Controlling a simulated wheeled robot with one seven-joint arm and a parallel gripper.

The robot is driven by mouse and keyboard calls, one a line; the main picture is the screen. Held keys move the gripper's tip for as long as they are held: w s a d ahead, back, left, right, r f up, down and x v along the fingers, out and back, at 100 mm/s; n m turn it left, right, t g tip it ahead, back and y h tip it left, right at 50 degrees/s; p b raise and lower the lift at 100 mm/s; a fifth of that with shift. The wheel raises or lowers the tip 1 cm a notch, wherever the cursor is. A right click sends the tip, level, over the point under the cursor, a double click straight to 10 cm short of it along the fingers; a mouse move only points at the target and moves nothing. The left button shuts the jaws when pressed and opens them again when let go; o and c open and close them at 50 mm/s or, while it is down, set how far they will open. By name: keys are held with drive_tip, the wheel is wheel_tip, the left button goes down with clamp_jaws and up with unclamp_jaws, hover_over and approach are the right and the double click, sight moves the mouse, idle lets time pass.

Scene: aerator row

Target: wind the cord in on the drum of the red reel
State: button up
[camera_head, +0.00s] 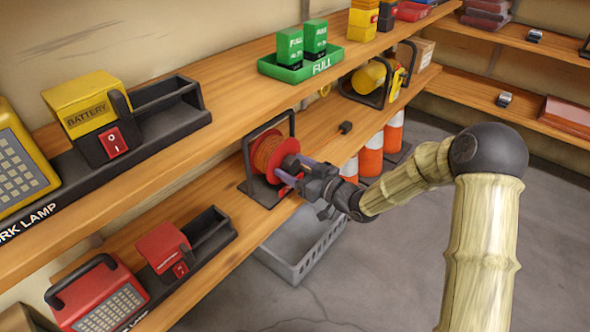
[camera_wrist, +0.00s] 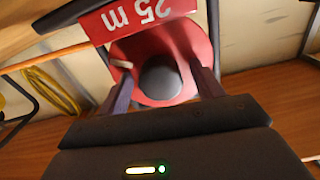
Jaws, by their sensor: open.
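The red reel (camera_head: 272,157) stands in a dark frame on the lower shelf, with orange cord (camera_head: 264,150) wound on its drum. In the wrist view the reel's red side (camera_wrist: 185,45) faces me, with a grey round knob (camera_wrist: 160,78) at its middle and a red "25 m" label above, upside down. My gripper (camera_head: 290,171) is at the reel's side. Its open fingers (camera_wrist: 163,90) stand on either side of the knob; I cannot tell whether they touch it.
A yellow reel (camera_head: 371,76) stands farther along. Orange-and-white cones (camera_head: 371,158) and a grey crate (camera_head: 296,262) are below. Lamps and battery holders fill the left; the floor at right is clear.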

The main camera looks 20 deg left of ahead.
drive_tip(key=c, duration=1)
